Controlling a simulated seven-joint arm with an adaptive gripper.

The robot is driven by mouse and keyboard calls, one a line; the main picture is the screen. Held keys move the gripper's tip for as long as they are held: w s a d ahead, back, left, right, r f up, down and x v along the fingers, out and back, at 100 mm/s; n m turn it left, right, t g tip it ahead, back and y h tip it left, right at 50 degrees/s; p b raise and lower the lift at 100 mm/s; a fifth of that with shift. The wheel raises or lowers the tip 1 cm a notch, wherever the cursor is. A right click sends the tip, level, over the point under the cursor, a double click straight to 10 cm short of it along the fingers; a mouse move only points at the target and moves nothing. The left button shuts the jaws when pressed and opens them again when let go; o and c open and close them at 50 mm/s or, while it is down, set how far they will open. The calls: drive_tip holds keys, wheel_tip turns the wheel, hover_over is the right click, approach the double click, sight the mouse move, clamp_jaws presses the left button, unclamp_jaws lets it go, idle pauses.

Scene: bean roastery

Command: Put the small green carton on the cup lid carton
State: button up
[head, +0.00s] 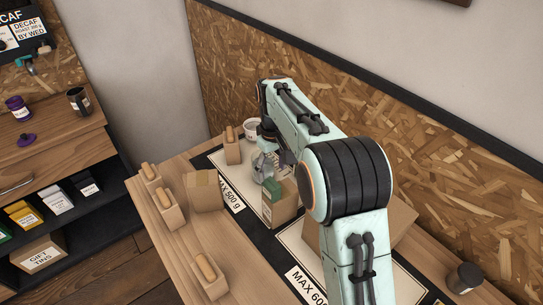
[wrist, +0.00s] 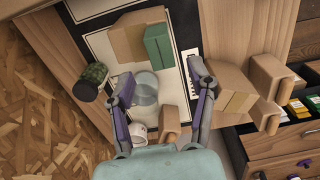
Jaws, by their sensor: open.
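The small green carton (head: 273,188) sits against a plain brown carton (head: 281,214) and appears to rest on it. In the wrist view the green carton (wrist: 158,47) overlaps the right side of that brown carton (wrist: 126,40). I cannot read a label that marks the cup lid carton. My gripper (wrist: 163,77) is open and empty, its fingers spread below the green carton in the wrist view and apart from it.
A taped brown carton (head: 205,192) stands left of the mat. A clear round vessel (wrist: 145,88) and a white cup (wrist: 138,132) lie near my fingers. Another carton (head: 399,222) is partly behind my arm.

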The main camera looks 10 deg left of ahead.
sight(272, 185)
wheel_tip(272, 185, up, 4)
drive_tip(key=shift+r, duration=0.15)
drive_tip(key=s+d+r+m, duration=0.3)
drive_tip(key=s+d+r, duration=0.2)
drive_tip(key=s+d, duration=0.55)
drive_tip(key=s+d+f+m, duration=0.2)
drive_tip(key=s, duration=0.8)
drive_tip(key=s+d+f+m, duration=0.1)
drive_tip(key=s+f+m, duration=0.1)
drive_tip(key=s, duration=0.8)
drive_tip(key=shift+s+d+f+m+y, duration=0.2)
drive_tip(key=shift+d+f+m+y, duration=0.2)
drive_tip(key=shift+f, duration=0.2)
